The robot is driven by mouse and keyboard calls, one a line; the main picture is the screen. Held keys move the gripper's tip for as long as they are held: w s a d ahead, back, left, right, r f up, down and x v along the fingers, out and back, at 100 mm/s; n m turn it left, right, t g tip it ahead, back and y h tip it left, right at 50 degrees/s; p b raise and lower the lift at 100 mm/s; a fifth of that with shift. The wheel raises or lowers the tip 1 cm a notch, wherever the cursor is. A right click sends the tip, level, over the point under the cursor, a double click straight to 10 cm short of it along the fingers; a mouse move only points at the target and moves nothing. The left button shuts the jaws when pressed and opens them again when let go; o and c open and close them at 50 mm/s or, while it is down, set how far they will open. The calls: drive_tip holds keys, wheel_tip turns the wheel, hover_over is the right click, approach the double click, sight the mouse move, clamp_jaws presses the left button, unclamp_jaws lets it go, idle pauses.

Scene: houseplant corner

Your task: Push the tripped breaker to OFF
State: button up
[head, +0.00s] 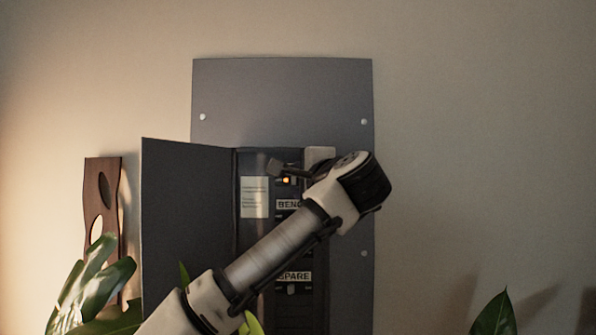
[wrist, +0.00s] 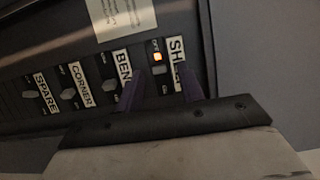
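The breaker panel (head: 306,235) is a dark box on the wall with its door open. The breaker beside the label reading "SHEL" has a lit orange lamp (head: 287,180); its pale switch (wrist: 158,70) shows just below the lamp in the wrist view. My gripper (wrist: 162,74) has two purple fingers standing apart with nothing between them that it grips. In the wrist view the switch appears between the fingertips; I cannot tell whether they touch it. In the head view my gripper (head: 280,168) is in front of the panel's upper part, and my arm hides much of the breaker column.
Breakers labelled BENCH (head: 288,204), CORNER (wrist: 81,85) and SPARE (head: 294,277) sit in the same row. The open door (head: 188,235) stands at the left. A paper note (head: 254,197) is beside the breakers. Leaves (head: 98,285) rise at lower left.

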drive_tip(key=shift+w+a, duration=0.15)
drive_tip(key=shift+w, duration=0.25)
drive_tip(key=shift+c, duration=0.2)
clamp_jaws()
drive_tip(key=shift+a+f+m+t+h, duration=0.2)
drive_tip(key=shift+m+t+h, duration=0.1)
drive_tip(key=shift+m+h, duration=0.3)
drive_tip(key=m+h, duration=0.1)
drive_tip(key=h, duration=0.2)
drive_tip(key=a+m+h, duration=0.1)
drive_tip(key=m+h, duration=0.1)
drive_tip(key=h, duration=0.1)
drive_tip(key=shift+a+r+m+t, duration=0.15)
drive_tip(key=shift+m+t, duration=0.15)
drive_tip(key=shift+o, duration=0.2)
unclamp_jaws()
